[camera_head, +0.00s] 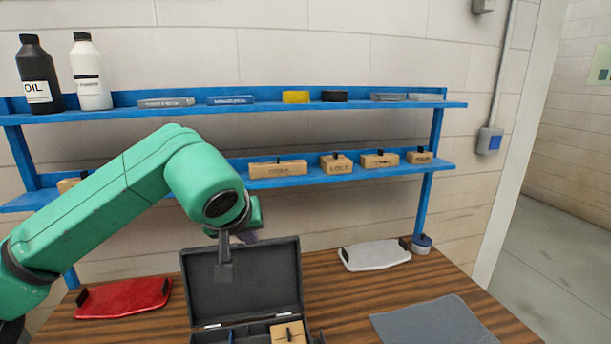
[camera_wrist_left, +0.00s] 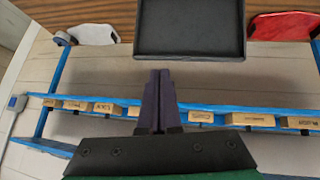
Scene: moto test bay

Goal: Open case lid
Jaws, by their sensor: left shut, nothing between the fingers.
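The dark grey case (camera_head: 208,337) stands on the wooden table with its lid (camera_head: 270,277) raised, roughly upright. A wooden block (camera_head: 289,332) with a dark handle sits inside at the right. The lid also shows in the left wrist view (camera_wrist_left: 190,28).
A red tray-like piece (camera_head: 122,299) lies left of the case, a white one (camera_head: 374,255) to its right, and a grey mat (camera_head: 432,322) at front right. A blue shelf (camera_head: 350,106) with bottles and wooden blocks stands behind.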

